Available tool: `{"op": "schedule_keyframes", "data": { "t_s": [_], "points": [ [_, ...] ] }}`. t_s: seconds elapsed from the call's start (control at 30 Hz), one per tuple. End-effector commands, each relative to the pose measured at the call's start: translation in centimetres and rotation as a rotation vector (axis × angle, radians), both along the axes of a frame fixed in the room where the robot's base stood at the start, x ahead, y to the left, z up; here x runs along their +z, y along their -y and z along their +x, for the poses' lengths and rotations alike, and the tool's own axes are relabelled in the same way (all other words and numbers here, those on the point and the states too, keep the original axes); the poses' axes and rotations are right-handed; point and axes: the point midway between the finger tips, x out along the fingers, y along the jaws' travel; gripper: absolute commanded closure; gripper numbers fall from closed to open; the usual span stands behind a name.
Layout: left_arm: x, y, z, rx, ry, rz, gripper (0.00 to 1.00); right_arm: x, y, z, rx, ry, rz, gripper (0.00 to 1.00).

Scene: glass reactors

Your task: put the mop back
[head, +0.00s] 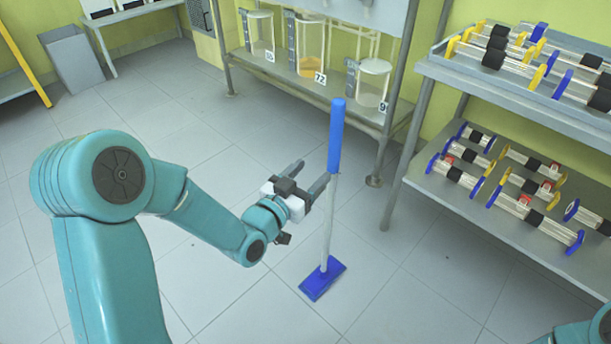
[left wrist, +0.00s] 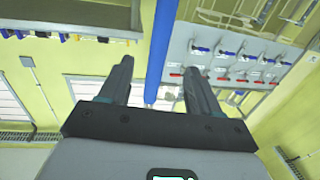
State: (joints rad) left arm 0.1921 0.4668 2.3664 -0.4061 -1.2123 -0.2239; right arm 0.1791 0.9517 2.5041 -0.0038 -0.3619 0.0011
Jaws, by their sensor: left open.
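The mop has a blue grip (head: 336,135), a pale lower pole (head: 328,220) and a flat blue head (head: 322,279) on the tiled floor. It stands upright and clear of the shelves. My left gripper (head: 312,177) is open close beside the pole, just below the blue grip. In the left wrist view the blue grip (left wrist: 161,50) rises between and beyond the two fingers (left wrist: 153,90). I cannot tell whether a finger touches the pole. In the head view only a teal piece of my right arm shows at the bottom right corner, without its gripper.
A metal rack (head: 502,212) with several column parts stands at the right. A bench with glass vessels (head: 312,50) stands behind the mop. A grey bin (head: 75,62) is at the back left. The tiled floor (head: 140,120) is open at the left.

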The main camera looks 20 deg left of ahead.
Motion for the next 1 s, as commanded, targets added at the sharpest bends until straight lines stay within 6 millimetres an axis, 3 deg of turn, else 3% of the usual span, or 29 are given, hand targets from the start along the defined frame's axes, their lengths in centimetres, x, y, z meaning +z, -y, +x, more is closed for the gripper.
{"op": "schedule_keyframes", "data": {
  "t_s": [0.23, 0.3, 0.37, 0.47, 0.5, 0.6, 0.7, 0.83, 0.9, 1.0],
  "points": [
    [0.0, -0.3, -1.3, 0.001, -0.001, -0.001, 0.37, 0.0, 0.0, 0.0, 0.0, -0.001, 0.0, 0.0],
    [-0.9, -0.1, -1.4, -0.001, -0.031, -0.007, 0.37, 0.0, 0.0, 0.0, 0.0, -0.001, 0.0, 0.0],
    [-3.3, 0.4, -1.6, -0.006, -0.114, -0.023, 0.37, 0.0, 0.0, 0.0, 0.0, -0.001, 0.0, 0.0],
    [-10.7, 1.9, -3.4, -0.012, -0.38, -0.072, 0.37, 0.0, 0.0, 0.0, 0.0, -0.001, 0.0, 0.0],
    [-14.2, 2.8, -5.0, -0.014, -0.519, -0.096, 0.37, 0.0, 0.0, 0.0, 0.0, -0.001, 0.0, 0.0],
    [-22.1, 4.9, -10.4, -0.01, -0.868, -0.157, 0.37, 0.0, 0.0, 0.0, 0.0, -0.001, 0.0, 0.0],
    [-27.3, 6.8, -16.8, 0.0, -1.178, -0.205, 0.37, 0.1, 0.0, 0.0, 0.0, -0.001, 0.0, 0.0],
    [-30.4, 8.3, -23.1, 0.021, -1.453, -0.245, 0.37, 0.1, 0.0, 0.0, 0.0, -0.001, 0.0, 0.0],
    [-31.0, 8.7, -25.0, 0.028, -1.531, -0.255, 0.37, 0.1, 0.0, 0.0, 0.0, -0.001, 0.0, 0.0],
    [-31.2, 8.9, -25.9, 0.032, -1.569, -0.26, 0.37, 0.1, 0.0, 0.0, 0.0, -0.001, 0.0, 0.0]
  ]
}}
